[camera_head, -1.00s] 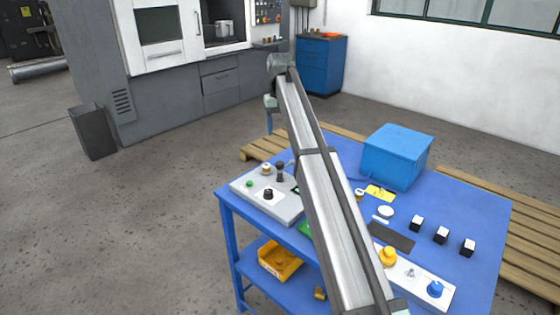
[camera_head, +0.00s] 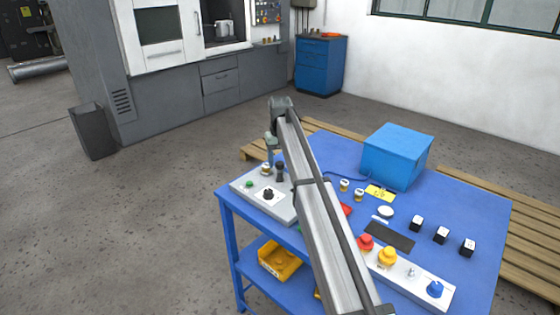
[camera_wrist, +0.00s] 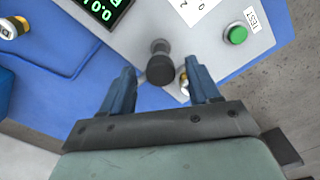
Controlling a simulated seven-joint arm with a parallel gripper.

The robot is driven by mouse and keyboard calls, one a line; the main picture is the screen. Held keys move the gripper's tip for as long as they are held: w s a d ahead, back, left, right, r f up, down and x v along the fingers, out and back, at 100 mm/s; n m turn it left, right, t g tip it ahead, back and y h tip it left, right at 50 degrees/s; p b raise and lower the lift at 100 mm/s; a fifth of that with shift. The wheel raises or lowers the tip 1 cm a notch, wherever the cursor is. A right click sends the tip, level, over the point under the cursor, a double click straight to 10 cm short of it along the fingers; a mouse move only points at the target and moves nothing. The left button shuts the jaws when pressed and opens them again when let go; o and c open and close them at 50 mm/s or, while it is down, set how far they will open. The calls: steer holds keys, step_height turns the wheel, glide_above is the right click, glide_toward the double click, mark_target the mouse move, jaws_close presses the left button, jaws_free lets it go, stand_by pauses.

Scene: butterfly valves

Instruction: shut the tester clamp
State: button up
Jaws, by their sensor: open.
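The grey tester (camera_head: 278,207) sits at the left end of the blue table, with a green button marked TEST (camera_wrist: 236,34). Its clamp's dark handle (camera_wrist: 160,66), ending in a round knob, stands at the tester's edge; it also shows in the head view (camera_head: 280,172). My gripper (camera_wrist: 160,82) is open, with one blue finger on each side of the knob in the wrist picture. I cannot tell whether either finger touches it. A small brass part (camera_wrist: 184,84) peeks out beside the right finger. My arm hides part of the tester in the head view.
A lit green display (camera_wrist: 100,8) is near the handle. A blue box (camera_head: 397,155), a yellow label (camera_head: 380,193), black-and-white blocks (camera_head: 441,235) and a panel with red, yellow and blue knobs (camera_head: 408,275) share the table. A yellow bin (camera_head: 280,262) is on the lower shelf.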

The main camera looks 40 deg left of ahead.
steer(key=shift+f, duration=0.15)
jaws_close()
stand_by(0.6)
